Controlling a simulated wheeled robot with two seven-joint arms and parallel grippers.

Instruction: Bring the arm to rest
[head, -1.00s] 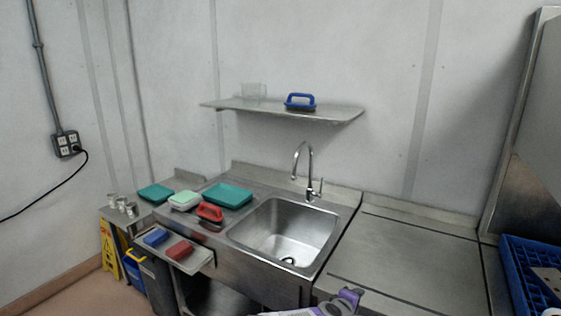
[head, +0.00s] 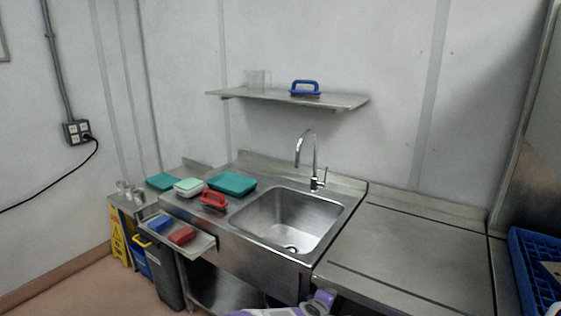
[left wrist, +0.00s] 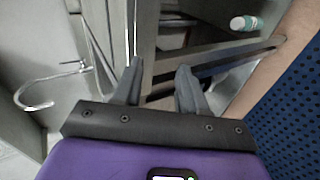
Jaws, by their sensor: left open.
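My left gripper (left wrist: 158,78) is in the left wrist view. Its two grey fingers stand apart with nothing between them. Behind the fingers are metal frame edges; I cannot tell how far off they are. A purple and white part of my own arm shows at the bottom edge of the head view, in front of the metal counter. Its gripper is not visible there. My right gripper is in neither current view.
The sink (head: 284,219) has a tall faucet (head: 313,160). The right counter (head: 410,255) is clear; a blue rack (head: 522,262) stands beyond.

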